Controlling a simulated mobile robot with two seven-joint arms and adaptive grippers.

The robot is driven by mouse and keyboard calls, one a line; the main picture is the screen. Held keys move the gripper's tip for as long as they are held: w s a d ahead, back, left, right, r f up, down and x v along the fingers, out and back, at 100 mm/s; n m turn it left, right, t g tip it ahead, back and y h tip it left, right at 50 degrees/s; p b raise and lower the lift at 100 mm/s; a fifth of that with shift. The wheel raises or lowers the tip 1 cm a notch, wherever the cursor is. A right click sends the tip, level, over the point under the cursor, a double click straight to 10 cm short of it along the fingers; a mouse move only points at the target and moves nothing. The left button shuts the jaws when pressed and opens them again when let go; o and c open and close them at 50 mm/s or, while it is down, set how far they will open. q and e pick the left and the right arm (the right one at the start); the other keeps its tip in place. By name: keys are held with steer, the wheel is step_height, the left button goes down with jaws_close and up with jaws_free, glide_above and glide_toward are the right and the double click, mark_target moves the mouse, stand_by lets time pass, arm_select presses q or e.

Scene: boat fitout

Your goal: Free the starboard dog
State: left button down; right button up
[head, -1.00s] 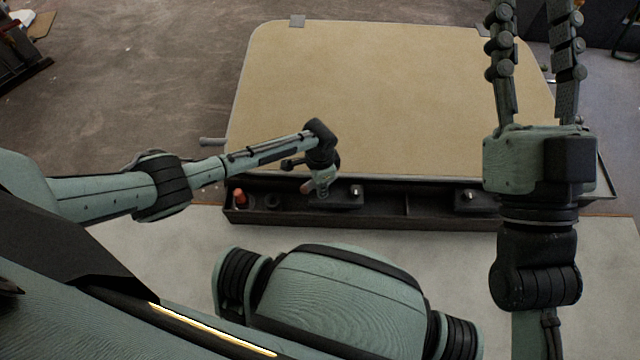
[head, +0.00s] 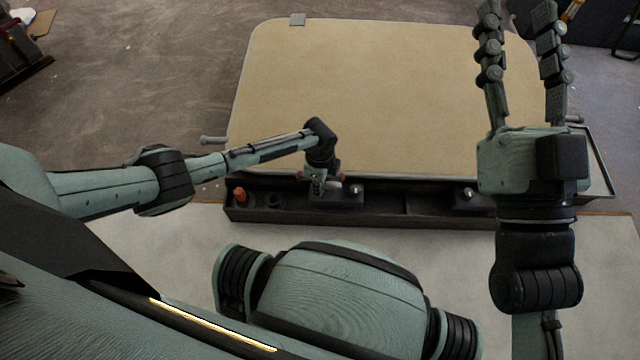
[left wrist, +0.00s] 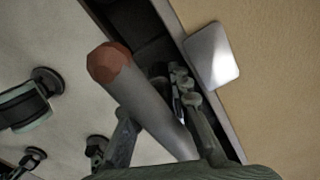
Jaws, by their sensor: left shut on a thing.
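My left gripper (head: 320,185) is over the dark trough at the panel's near edge. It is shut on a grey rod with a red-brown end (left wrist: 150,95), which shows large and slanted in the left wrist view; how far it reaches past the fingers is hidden. A beige panel (head: 380,95) lies flat beyond the trough. Small grey lever-like parts stick out at its left side (head: 213,140) and right side (head: 574,119); I cannot tell which one is the starboard dog. My right gripper (head: 516,10) is open and empty above the panel's right part.
The dark trough (head: 375,222) has compartments with an orange-red piece (head: 240,196), a dark ring (head: 273,201) and a knobbed block (head: 468,197). A grey plate (head: 297,20) sits on the panel's far edge; another (left wrist: 212,56) shows in the left wrist view.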

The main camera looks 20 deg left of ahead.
arm_select(q)
steer(key=shift+w+d+r+m, duration=0.15)
steer(key=shift+d+r+m, duration=0.1)
steer(key=shift+m, duration=0.05)
steer(key=c, duration=1.5)
jaws_free()
steer(key=shift+o, duration=0.3)
steer(key=shift+a, duration=0.1)
steer(key=shift+f, duration=0.1)
steer(key=shift+a, duration=0.1)
steer(key=shift+r, duration=4.05)
